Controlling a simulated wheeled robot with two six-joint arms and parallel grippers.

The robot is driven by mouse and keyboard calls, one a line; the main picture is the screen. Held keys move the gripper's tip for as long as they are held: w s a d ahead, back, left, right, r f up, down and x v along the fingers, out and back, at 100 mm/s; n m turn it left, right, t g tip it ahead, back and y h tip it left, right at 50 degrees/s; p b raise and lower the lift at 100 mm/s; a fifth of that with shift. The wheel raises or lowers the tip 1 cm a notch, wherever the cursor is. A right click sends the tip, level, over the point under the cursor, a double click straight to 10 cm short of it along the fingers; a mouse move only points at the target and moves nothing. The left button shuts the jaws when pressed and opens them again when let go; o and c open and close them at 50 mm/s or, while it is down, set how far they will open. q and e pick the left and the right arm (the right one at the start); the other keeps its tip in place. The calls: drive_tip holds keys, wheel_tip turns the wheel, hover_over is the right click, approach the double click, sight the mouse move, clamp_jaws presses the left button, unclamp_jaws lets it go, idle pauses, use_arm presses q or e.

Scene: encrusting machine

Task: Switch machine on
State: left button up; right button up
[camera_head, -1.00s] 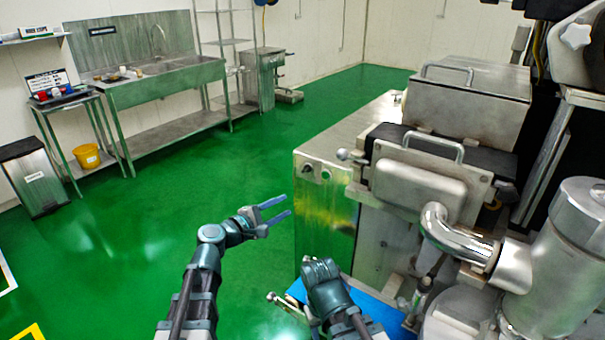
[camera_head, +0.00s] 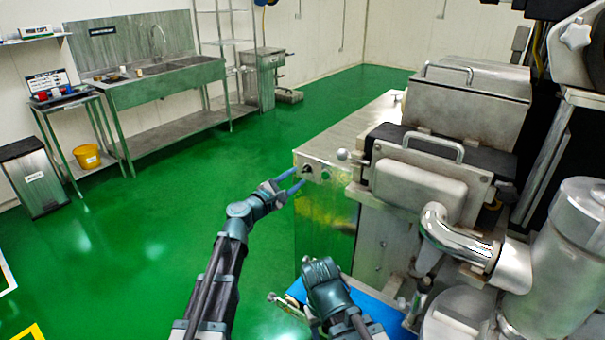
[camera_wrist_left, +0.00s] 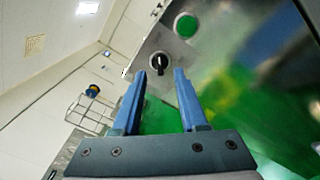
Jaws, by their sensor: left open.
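The steel encrusting machine (camera_head: 328,215) stands right of centre in the head view. On its upper left panel are a black rotary switch (camera_head: 306,168) and a green button (camera_head: 325,175). In the left wrist view the black switch (camera_wrist_left: 159,62) lies just beyond and between the fingertips, with the green button (camera_wrist_left: 186,25) above and right of it. My left gripper (camera_head: 290,181) is open, its blue fingers pointing at the panel close to the switch; it also shows in the left wrist view (camera_wrist_left: 167,75). I cannot tell whether the fingers touch the panel.
A blue surface (camera_head: 380,315) lies beside my right arm. A polished pipe (camera_head: 455,237) and hopper parts stand at the right. Green floor (camera_head: 150,240) is clear on the left, with a sink table (camera_head: 165,80) and yellow bucket (camera_head: 87,156) farther back.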

sight(305, 171)
use_arm(q)
drive_tip(key=shift+x, duration=2.2)
drive_tip(key=shift+s, duration=0.1)
clamp_jaws()
